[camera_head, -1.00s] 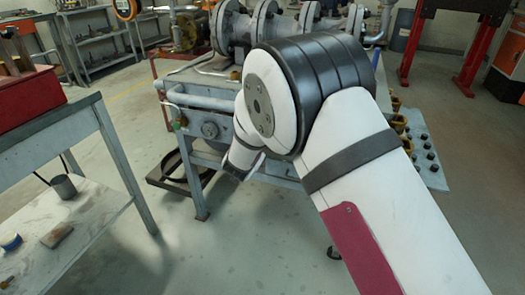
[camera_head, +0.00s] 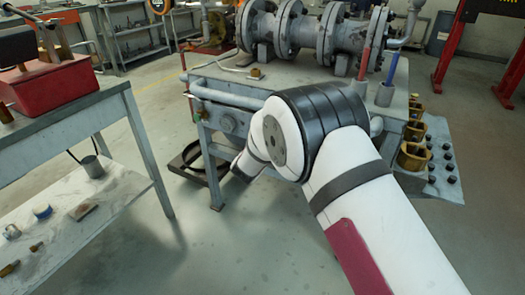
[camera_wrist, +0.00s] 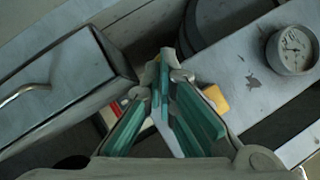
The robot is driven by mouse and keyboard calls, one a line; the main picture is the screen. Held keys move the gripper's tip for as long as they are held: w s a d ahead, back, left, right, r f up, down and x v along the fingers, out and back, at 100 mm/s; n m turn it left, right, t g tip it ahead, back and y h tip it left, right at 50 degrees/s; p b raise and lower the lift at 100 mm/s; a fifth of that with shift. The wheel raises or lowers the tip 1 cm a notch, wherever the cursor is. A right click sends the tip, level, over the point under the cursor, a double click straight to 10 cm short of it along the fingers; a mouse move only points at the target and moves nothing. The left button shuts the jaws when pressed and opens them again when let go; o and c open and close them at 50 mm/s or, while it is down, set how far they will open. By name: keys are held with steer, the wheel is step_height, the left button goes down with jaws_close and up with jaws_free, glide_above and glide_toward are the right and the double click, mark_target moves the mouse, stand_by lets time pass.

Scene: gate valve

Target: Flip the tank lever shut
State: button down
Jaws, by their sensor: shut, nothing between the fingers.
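I cannot pick out the tank lever for certain in either view. In the wrist view my gripper (camera_wrist: 162,72) has teal finger pads, and its tips are together with nothing held. A yellow piece (camera_wrist: 215,98) shows just right of the fingers, partly hidden by them. In the head view the metal tank bench (camera_head: 228,122) has a pipe along its side and a small green and brass fitting (camera_head: 200,115) at its left corner. My arm covers the bench's middle front, and my fingertips cannot be made out there.
The flanged valve assembly (camera_head: 322,40) lies on the bench top. A side table with a red toolbox (camera_head: 45,82) stands at left. Brass nuts (camera_head: 413,156) sit at right. The wrist view shows a round gauge (camera_wrist: 293,50) and a grey box with a handle (camera_wrist: 70,85). Floor in front is clear.

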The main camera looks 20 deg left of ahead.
steer(key=shift+r+p, duration=0.65)
steer(key=shift+r, duration=0.15)
steer(key=shift+s, duration=0.1)
